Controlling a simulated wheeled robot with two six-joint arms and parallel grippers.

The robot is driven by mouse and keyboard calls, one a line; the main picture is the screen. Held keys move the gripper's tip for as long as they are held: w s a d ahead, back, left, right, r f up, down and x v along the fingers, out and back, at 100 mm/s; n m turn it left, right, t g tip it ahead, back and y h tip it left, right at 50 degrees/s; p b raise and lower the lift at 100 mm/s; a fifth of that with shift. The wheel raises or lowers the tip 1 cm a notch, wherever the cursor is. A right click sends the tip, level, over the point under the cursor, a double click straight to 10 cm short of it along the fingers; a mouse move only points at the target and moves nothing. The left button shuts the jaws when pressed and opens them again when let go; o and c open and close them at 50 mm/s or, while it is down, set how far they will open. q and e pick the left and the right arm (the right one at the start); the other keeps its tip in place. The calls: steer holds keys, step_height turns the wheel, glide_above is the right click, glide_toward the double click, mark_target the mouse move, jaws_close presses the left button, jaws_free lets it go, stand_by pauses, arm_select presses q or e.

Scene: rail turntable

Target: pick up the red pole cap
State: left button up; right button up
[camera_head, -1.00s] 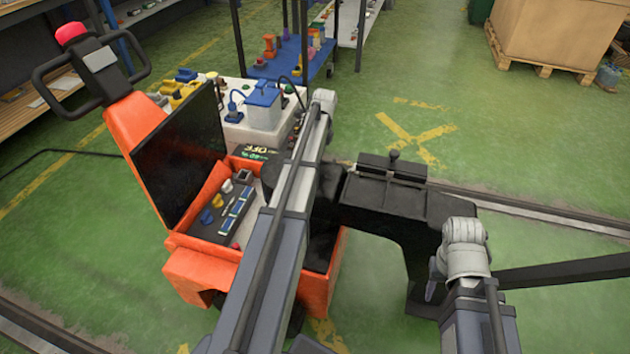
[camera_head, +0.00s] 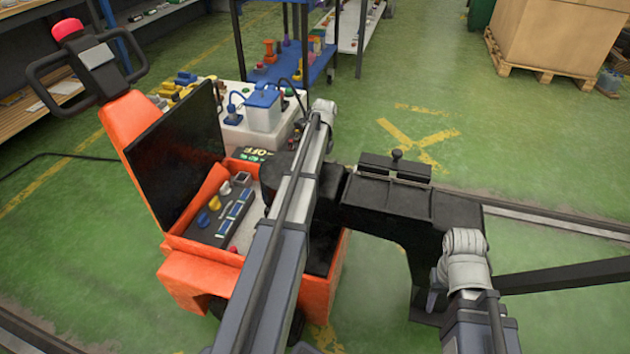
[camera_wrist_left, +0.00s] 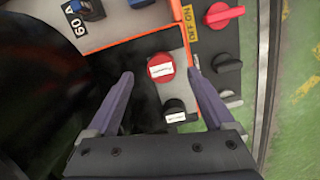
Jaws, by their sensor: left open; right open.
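The red pole cap (camera_wrist_left: 161,67) is a round red disc with a white label, on a pale surface in the left wrist view. My left gripper (camera_wrist_left: 160,74) is open, with one finger on each side of the cap in the picture; nothing is held. I cannot tell how much height lies between the fingertips and the cap. In the head view my left arm hides this gripper, and I cannot make out the cap there. My right gripper (camera_head: 434,296) is partly visible at the lower right, away from the cart.
A black cap (camera_wrist_left: 175,112) with a white label sits close to the red one. A red rotary switch (camera_wrist_left: 224,15) and an orange edge (camera_wrist_left: 125,38) are nearby. The orange cart (camera_head: 190,280) carries a dark screen (camera_head: 180,150).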

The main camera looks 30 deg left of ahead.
arm_select(q)
step_height(320, 180, down, 4)
steer(key=b, duration=0.3)
steer(key=shift+w+a, duration=0.15)
steer(key=shift+r, duration=0.15)
steer(key=shift+c, duration=0.2)
jaws_close()
